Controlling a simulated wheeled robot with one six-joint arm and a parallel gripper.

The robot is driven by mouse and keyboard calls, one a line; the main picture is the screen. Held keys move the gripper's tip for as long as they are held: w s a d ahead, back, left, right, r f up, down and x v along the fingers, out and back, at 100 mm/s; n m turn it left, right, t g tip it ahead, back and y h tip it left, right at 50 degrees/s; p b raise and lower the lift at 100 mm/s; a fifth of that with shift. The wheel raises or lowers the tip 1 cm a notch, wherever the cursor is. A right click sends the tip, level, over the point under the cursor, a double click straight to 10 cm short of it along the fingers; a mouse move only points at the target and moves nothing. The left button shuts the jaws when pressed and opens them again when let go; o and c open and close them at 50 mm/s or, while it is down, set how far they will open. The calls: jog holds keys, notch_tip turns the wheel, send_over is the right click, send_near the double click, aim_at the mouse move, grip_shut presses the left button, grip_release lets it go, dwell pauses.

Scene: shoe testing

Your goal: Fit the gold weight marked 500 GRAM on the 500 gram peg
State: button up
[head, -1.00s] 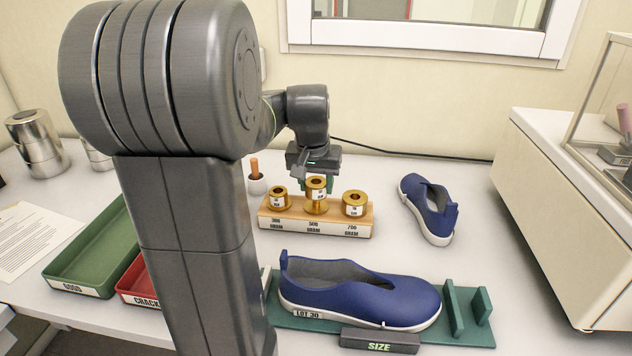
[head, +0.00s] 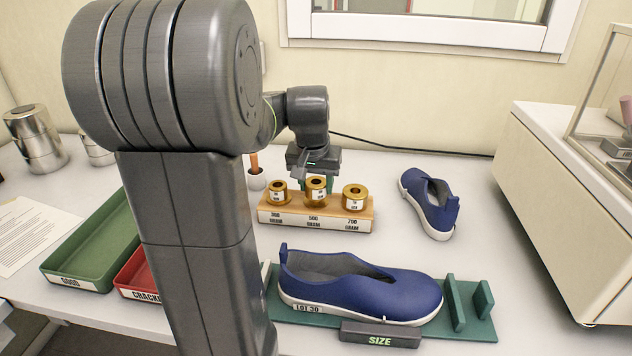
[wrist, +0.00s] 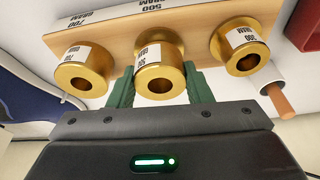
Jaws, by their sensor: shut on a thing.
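The gold weight marked 500 GRAM (head: 316,196) is at the middle place of the wooden peg rack (head: 290,216), above the 500 GRAM label. In the wrist view the green fingers (wrist: 160,86) stand on either side of the weight (wrist: 160,80), whose centre hole faces the camera. The 500 gram peg is hidden under the weight. I cannot tell whether the weight rests fully on the rack.
Gold weights stand on the 300 gram place (head: 278,196) and the 700 gram place (head: 355,200), close on both sides. A blue shoe (head: 360,285) lies on a green fixture in front. Another blue shoe (head: 430,205) lies to the right. Green (head: 95,250) and red trays are left.

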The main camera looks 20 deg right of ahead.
jog(key=shift+f+b, duration=0.5)
jog(key=shift+f, duration=0.3)
jog(key=o, duration=1.4)
jog(key=p+v, duration=0.1)
jog(key=v, duration=1.3)
jog(key=shift+f, duration=0.1)
jog(key=b+x, duration=0.1)
jog(key=x, duration=1.3)
jog(key=shift+r+p, duration=0.35)
jog(key=shift+r, duration=0.2)
